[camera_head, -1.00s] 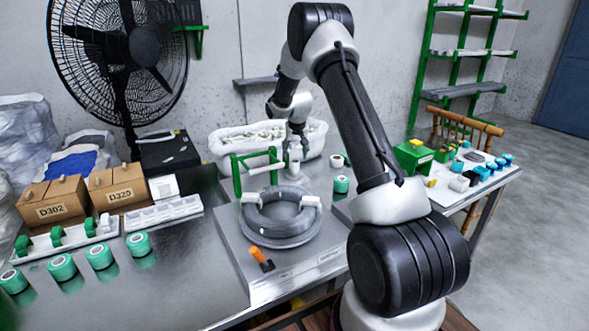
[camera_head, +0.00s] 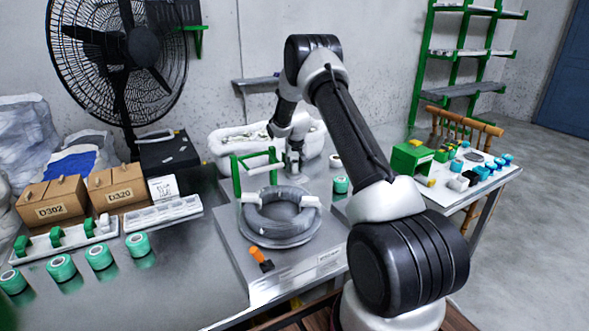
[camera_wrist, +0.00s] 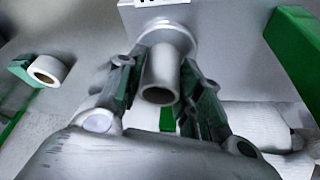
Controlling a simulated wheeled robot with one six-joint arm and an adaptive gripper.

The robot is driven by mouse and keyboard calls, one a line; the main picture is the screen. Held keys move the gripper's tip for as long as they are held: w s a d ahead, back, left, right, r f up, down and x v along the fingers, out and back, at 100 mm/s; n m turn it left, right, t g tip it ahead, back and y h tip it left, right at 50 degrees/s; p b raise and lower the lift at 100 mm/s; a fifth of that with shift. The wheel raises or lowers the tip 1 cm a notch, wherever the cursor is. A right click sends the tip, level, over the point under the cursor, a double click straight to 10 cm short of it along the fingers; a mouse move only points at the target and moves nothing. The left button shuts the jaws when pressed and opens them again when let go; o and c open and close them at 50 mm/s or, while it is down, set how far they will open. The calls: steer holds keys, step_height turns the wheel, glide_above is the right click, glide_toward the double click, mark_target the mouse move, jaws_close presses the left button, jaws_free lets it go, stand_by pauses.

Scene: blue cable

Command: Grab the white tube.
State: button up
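A pale grey-white tube (camera_wrist: 160,78) with an open round end stands out from a round flange in the wrist view. My gripper (camera_wrist: 160,98) has one finger on each side of the tube, with narrow gaps seeming to show, so it looks open around it. In the head view my gripper (camera_head: 293,168) is low, just behind the grey cable coil (camera_head: 280,228). The tube between the fingers cannot be made out there. White tube-like pieces lie across the coil at its left (camera_head: 250,197) and right (camera_head: 311,201).
A green frame (camera_head: 237,178) stands close left of my gripper. A white bin (camera_head: 222,150) is behind it. A green roll (camera_head: 341,184) lies to the right.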

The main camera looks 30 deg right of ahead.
steer(key=shift+c, duration=1.2)
